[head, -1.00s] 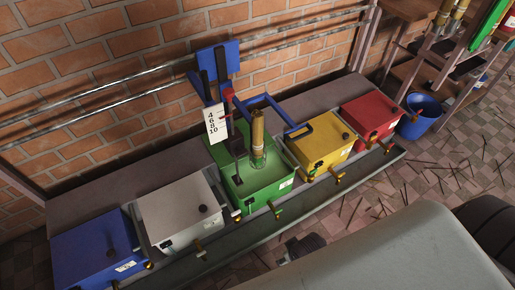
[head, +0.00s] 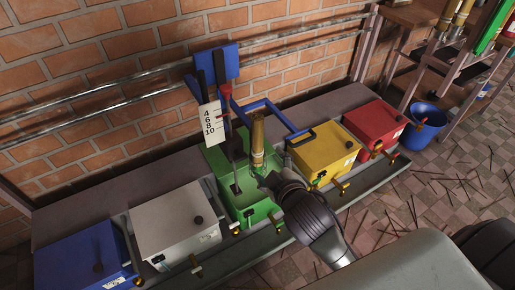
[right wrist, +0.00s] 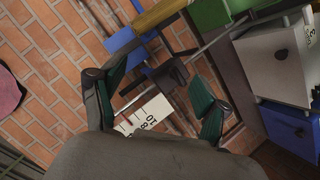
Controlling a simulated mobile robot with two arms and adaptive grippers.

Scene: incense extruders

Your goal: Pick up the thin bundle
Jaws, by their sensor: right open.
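A tan-brown upright cylinder (head: 258,140) stands at the green box (head: 214,158) in the head view. I cannot tell whether it is the thin bundle. Similar tan cylinders (head: 462,12) show at the upper right edge. My right gripper (head: 270,183) is over the front right part of the green box, just below the tan cylinder in the picture. In the right wrist view its two green-padded fingers (right wrist: 160,100) are spread, with nothing seen held between them. A yellow-brown bar-like piece (right wrist: 158,14) shows beyond them. My left gripper is not in view.
Blue (head: 75,262), white (head: 172,222), yellow (head: 322,150) and red (head: 374,122) boxes with brass taps line the bench. A number card (head: 211,122) and blue frame rise behind the green box. A blue bucket (head: 424,125) stands right; thin sticks litter the floor.

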